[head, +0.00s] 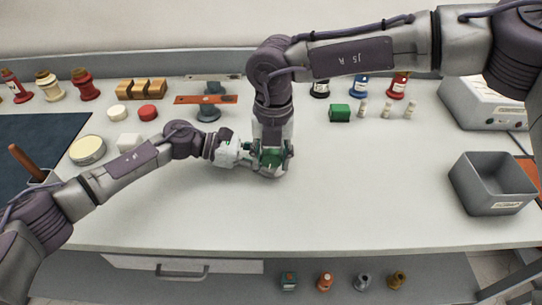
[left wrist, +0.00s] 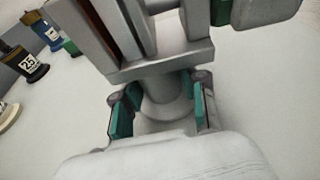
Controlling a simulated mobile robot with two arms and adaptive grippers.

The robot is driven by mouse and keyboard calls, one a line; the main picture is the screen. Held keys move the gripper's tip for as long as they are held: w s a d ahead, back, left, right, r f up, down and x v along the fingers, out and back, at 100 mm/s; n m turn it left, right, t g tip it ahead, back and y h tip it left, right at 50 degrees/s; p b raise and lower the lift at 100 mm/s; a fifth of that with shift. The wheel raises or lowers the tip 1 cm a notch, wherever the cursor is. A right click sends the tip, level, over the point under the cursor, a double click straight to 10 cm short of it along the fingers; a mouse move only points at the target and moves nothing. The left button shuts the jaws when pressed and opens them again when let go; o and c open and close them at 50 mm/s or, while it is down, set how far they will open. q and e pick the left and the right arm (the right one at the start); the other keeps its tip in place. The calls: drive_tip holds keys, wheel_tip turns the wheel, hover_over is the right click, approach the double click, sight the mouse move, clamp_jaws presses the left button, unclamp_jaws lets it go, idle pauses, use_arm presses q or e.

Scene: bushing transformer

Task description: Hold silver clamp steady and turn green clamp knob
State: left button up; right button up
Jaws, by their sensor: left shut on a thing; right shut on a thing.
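My left gripper (head: 248,154) comes in from the left, low over the middle of the table. In the left wrist view, its teal-padded fingers (left wrist: 163,112) are shut on the round grey stem of the silver clamp (left wrist: 160,68). Grey bars of the clamp rise beyond the fingers. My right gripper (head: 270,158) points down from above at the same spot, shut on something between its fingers. Green shows there, but I cannot tell knob from finger pads. The two grippers hide most of the clamp in the head view.
A grey bin (head: 493,186) stands at the right. A green block (head: 340,113) and several small vials stand behind right. The front table is clear.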

drive_tip(key=y, duration=0.3)
drive_tip(key=shift+d+f, duration=0.1)
drive_tip(key=shift+d, duration=0.15)
drive_tip(key=y, duration=0.9)
drive_tip(key=shift+s+d+f, duration=0.1)
drive_tip(key=shift+d+f, duration=0.15)
drive_tip(key=shift+f, duration=0.05)
use_arm(q)
drive_tip(key=shift+d, duration=0.1)
use_arm(e)
drive_tip(key=shift+y, duration=1.5)
drive_tip(key=shift+t, duration=0.3)
drive_tip(key=o, duration=1.2)
drive_tip(key=shift+c, duration=0.2)
